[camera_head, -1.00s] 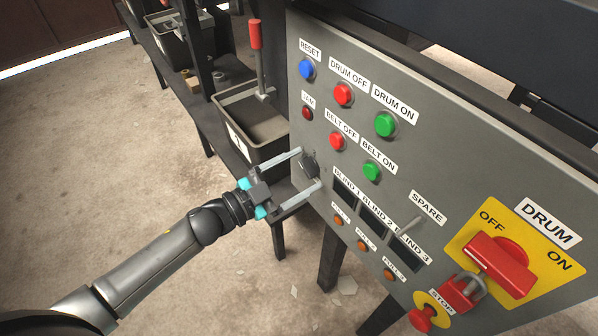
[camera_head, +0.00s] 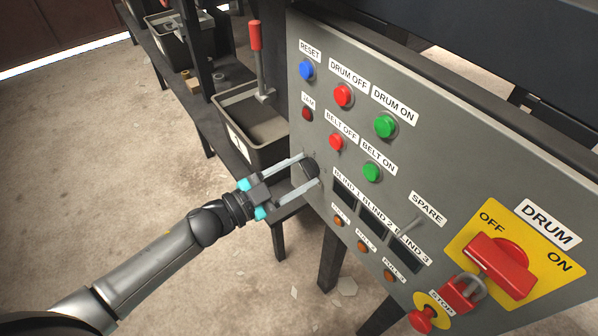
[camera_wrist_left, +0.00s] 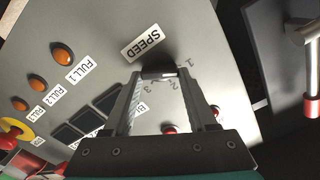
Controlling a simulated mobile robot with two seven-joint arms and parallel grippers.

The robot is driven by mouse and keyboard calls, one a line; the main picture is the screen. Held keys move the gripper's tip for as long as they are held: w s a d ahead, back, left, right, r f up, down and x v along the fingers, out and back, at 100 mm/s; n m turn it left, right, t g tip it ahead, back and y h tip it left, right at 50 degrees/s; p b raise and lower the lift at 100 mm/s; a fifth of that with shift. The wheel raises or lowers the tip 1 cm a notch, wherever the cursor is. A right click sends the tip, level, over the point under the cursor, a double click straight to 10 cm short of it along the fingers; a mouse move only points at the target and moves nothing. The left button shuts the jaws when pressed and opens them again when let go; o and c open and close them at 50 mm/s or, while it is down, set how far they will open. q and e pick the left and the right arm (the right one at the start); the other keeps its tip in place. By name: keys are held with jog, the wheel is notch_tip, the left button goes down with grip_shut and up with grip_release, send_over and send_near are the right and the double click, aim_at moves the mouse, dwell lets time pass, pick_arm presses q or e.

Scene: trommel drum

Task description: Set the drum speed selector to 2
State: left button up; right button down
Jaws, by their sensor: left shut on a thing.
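The speed selector (camera_head: 311,168) is a dark knob at the left edge of the grey control panel, below the JAM light. In the left wrist view the dark knob (camera_wrist_left: 157,58) sits beside the SPEED label, with the marks 1, 2 and 3 around it. My left gripper (camera_head: 310,170) is shut on the knob, with a finger at either side; its fingers also show in the left wrist view (camera_wrist_left: 157,74). The fingers partly hide the knob, and I cannot tell which number it points to. My right gripper is not in view.
The panel (camera_head: 440,160) carries a blue RESET button (camera_head: 307,69), red and green drum and belt buttons, blind displays, and a red DRUM switch (camera_head: 500,262) with a padlock (camera_head: 461,292). A grey bin (camera_head: 252,122) and a red-handled lever (camera_head: 256,45) stand just left.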

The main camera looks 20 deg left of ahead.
pick_arm(q)
jog(key=shift+m, duration=1.1)
jog(key=shift+m+p, duration=0.3)
jog(key=shift+m, duration=0.5)
jog(key=m, duration=0.3)
jog(key=shift+f+m, duration=0.15)
jog(key=shift+m, duration=0.15)
jog(key=shift+d+m, duration=0.1)
jog(key=shift+m, duration=2.1)
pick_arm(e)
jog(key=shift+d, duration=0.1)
pick_arm(q)
jog(key=shift+b, duration=0.3)
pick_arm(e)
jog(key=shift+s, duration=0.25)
